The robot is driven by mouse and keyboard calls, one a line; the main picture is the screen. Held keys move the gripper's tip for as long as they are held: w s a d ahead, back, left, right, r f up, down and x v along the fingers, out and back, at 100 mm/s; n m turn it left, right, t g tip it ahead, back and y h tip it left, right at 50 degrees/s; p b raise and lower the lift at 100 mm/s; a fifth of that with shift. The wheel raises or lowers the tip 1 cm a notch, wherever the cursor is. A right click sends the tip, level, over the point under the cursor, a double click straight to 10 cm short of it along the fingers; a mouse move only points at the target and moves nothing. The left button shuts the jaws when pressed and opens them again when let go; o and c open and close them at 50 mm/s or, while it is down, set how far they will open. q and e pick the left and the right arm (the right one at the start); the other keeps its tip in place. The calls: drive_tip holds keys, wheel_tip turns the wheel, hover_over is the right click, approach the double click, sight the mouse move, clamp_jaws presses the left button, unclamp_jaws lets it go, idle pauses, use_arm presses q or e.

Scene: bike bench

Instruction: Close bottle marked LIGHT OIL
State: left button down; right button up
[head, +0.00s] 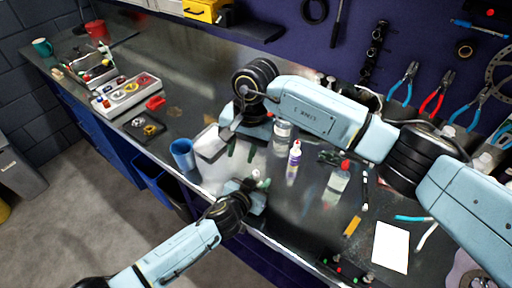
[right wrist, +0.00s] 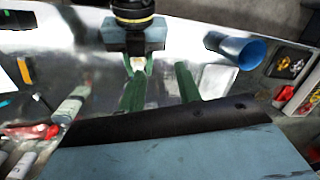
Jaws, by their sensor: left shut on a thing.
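My left gripper (head: 257,181) is low over the bench near its front edge, shut on a small whitish thing (head: 256,173). That thing also shows between its green fingertips in the right wrist view (right wrist: 137,63); I cannot tell whether it is a cap. My right gripper (head: 241,152) is just beyond it, green fingers apart with nothing seen between them. A white bottle (head: 293,160) with an orange-red tip, a clear bottle (head: 338,182) with a red cap and a clear container (head: 282,131) stand to the right. No LIGHT OIL label is readable.
A blue cup (head: 182,155) stands left of my grippers. A white sheet (head: 391,247) lies at the right. Tools hang on the wall. My right arm hides part of the bench.

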sight(256, 170)
drive_tip(key=d+h, duration=0.2)
drive_tip(key=d, duration=0.1)
drive_tip(key=shift+w+d+f, duration=0.1)
drive_tip(key=shift+w+d, duration=0.15)
drive_tip(key=shift+w, duration=0.1)
drive_tip(key=shift+f, duration=4.05)
clamp_jaws()
